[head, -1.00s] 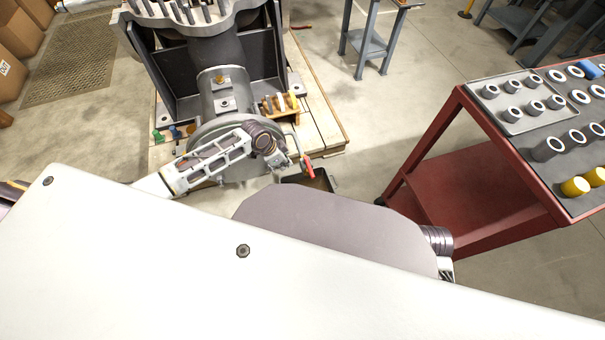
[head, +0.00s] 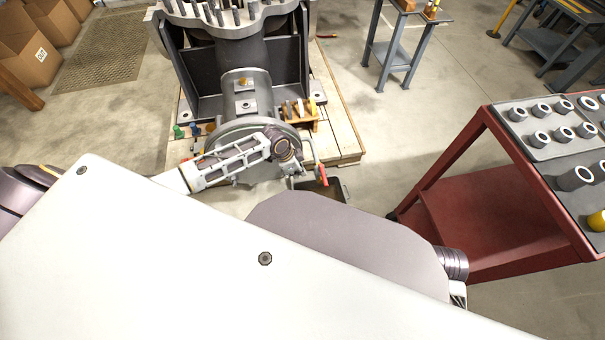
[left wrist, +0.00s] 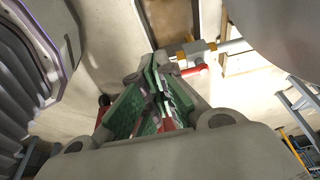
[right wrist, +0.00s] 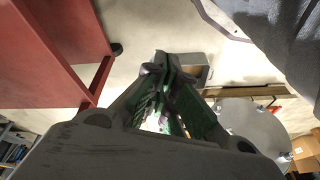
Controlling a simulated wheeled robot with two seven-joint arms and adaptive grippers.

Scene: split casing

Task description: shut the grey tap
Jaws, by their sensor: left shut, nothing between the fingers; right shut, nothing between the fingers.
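A tap with a grey body (left wrist: 198,48), brass-coloured fittings and a red lever (left wrist: 190,71) shows in the left wrist view, on a pale pipe. In the head view a red lever (head: 322,174) hangs by the front of the grey round casing. My left gripper (head: 296,168) is beside it, just to its left; contact cannot be told. In the left wrist view my left gripper (left wrist: 158,62) is shut and empty, its green-padded fingertips close to the tap. My right gripper (right wrist: 165,66) is shut and empty in the right wrist view; the head view hides it behind my arm.
The casing (head: 240,95) stands on a wooden pallet (head: 345,140). A dark open bin (head: 335,190) is on the floor below the lever. A red cart (head: 480,215) with grey rings stands at the right. Clear floor lies between casing and cart.

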